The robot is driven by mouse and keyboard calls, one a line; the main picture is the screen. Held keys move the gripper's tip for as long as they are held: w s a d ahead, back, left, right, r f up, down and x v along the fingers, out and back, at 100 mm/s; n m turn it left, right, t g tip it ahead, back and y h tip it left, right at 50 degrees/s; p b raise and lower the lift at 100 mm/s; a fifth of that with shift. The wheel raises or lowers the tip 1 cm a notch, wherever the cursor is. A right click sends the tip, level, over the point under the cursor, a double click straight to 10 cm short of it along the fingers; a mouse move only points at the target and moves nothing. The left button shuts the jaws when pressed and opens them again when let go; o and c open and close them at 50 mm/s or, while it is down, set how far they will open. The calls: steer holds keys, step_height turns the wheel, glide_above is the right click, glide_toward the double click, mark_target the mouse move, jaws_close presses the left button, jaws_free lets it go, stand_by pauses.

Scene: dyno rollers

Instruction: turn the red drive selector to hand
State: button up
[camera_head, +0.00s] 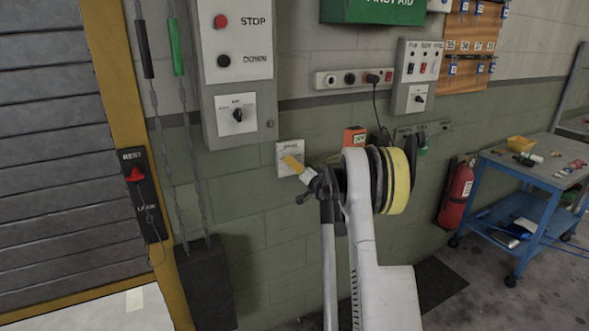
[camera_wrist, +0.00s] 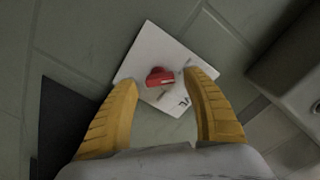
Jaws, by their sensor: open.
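The red drive selector (camera_wrist: 160,77) is a small red knob on a white square plate (camera_wrist: 150,50) on the wall, seen in the wrist view. In that view my gripper (camera_wrist: 160,82) is open, with its two yellow ridged fingers on either side of the knob and apart from it. In the head view the plate (camera_head: 283,166) shows on the green wall, and my gripper (camera_head: 291,163) covers the knob. Part of the plate's lettering is visible in the wrist view, but the marks around the knob are mostly hidden or too blurred to read.
A grey STOP/DOWN control box (camera_head: 238,70) is on the wall above left of the plate. A small orange box (camera_head: 355,137) is just right of it. A fire extinguisher (camera_head: 456,193) and blue cart (camera_head: 540,185) stand at right.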

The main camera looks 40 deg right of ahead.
steer(key=shift+w+d, duration=0.1)
steer(key=shift+w, duration=0.35)
steer(key=c, duration=1.2)
steer(key=shift+r+m, duration=0.1)
steer(key=shift+m, duration=0.2)
steer(key=m, duration=0.3)
steer(key=shift+m, duration=0.4)
steer(key=m, duration=0.4)
steer(key=shift+d, duration=0.1)
steer(key=m, duration=0.5)
steer(key=shift+f+p, duration=0.2)
steer(key=shift+p, duration=0.1)
steer(key=shift+m, duration=2.2)
